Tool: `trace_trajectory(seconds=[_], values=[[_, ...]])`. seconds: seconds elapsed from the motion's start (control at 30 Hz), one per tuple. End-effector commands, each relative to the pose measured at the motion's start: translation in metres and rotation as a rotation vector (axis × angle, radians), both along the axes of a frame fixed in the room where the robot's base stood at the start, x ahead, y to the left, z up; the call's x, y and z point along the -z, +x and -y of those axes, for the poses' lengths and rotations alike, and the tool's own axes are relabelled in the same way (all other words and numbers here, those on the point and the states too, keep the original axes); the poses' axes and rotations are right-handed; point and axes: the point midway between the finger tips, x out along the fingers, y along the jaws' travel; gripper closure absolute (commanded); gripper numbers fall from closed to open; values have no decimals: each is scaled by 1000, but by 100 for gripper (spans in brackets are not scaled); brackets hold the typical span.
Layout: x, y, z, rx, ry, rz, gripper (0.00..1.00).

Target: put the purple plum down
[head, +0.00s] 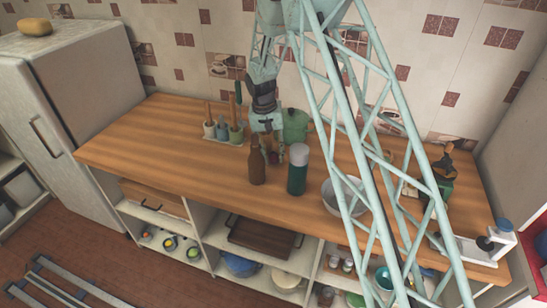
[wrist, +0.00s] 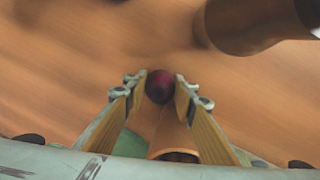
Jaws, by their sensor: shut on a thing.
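The purple plum (wrist: 160,86) is a small, dark, round fruit seen in the wrist view between the two wooden-faced fingertips. My gripper (wrist: 160,88) is shut on it, one finger on each side. Wooden counter surface shows behind the plum; I cannot tell how far the plum is above it. In the head view my gripper (head: 273,150) is low over the wooden counter (head: 150,135), behind and between a brown bottle and a green bottle. The plum cannot be made out clearly there.
The brown bottle (head: 257,162) and the green, white-capped bottle (head: 298,172) stand close in front. A green canister (head: 295,125) is behind on the right, a utensil holder (head: 224,135) on the left. A grey bowl (head: 343,196) stands further right. The counter's left part is clear.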

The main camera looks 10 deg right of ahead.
Motion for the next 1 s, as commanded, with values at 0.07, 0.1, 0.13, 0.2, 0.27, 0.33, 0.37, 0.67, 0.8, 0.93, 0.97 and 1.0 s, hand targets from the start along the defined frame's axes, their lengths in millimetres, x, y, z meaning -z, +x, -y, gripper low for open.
trace_trajectory(seconds=[0.07,0.1,0.13,0.2,0.27,0.33,0.37,0.67,0.8,0.93,0.97,1.0], values=[[3,0,0,0,0,0,86],[3,0,0,0,0,0,86],[3,0,0,0,0,0,86],[3,0,0,0,0,0,86],[3,0,0,0,0,0,86],[3,0,0,0,0,0,86],[3,0,0,0,0,0,86],[6,0,0,0,0,0,64],[5,0,0,0,0,0,62],[5,0,0,0,0,0,62],[5,0,0,0,0,0,62],[5,0,0,0,0,0,62]])
